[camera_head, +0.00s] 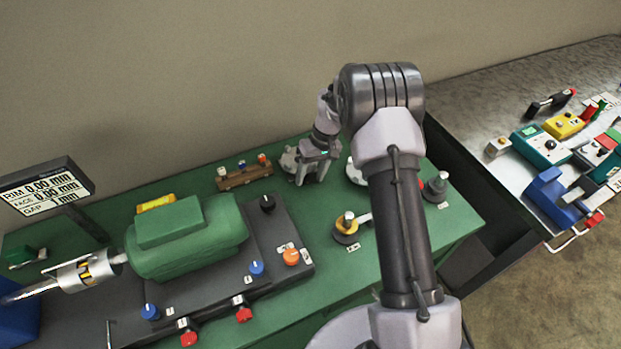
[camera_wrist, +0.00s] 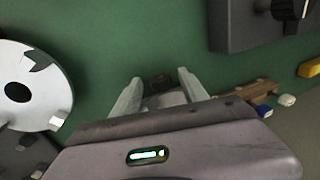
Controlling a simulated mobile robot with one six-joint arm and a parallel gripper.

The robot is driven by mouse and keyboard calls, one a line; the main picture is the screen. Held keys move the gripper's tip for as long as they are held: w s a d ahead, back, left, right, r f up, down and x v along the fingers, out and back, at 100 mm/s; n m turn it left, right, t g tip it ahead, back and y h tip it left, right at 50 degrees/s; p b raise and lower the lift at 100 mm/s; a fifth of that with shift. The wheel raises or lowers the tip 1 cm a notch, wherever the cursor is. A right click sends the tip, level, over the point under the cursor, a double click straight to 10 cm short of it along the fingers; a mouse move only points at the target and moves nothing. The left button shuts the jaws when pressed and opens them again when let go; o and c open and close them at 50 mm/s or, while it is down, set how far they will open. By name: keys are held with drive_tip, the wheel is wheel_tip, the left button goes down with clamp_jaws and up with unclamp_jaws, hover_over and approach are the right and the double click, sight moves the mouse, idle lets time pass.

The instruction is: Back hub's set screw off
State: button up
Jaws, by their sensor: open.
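My gripper (camera_head: 314,178) is open and points down over the back of the green bench. In the wrist view its two fingers (camera_wrist: 158,88) stand apart with green bench top around them; a small dark item (camera_wrist: 158,80) shows between the fingertips, and I cannot tell what it is. A silver coupling (camera_head: 88,273) sits on the shaft at the left end of the green motor (camera_head: 188,240), away from my gripper. I cannot make out a set screw or tell which part is the back hub. A pale disc with a dark centre hole (camera_wrist: 33,82) lies left of the fingers in the wrist view.
A wooden rack with coloured knobs (camera_head: 245,176) stands left of my gripper. A yellow-topped round fixture (camera_head: 347,230) is right of the motor's dark base (camera_head: 280,230). A readout screen (camera_head: 45,192) stands at left. A second table (camera_head: 560,80) at right holds several tools.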

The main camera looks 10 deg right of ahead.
sight(316, 182)
clamp_jaws()
drive_tip(key=shift+s+a+h+p, duration=0.15)
drive_tip(key=shift+h+p, duration=0.15)
drive_tip(key=shift+h, duration=0.3)
unclamp_jaws()
drive_tip(key=shift+r, duration=0.1)
wheel_tip(316, 182, up, 17)
drive_tip(key=d+p, duration=0.2)
drive_tip(key=p, duration=0.3)
drive_tip(key=shift+w, duration=0.35)
drive_tip(key=shift+d, duration=0.1)
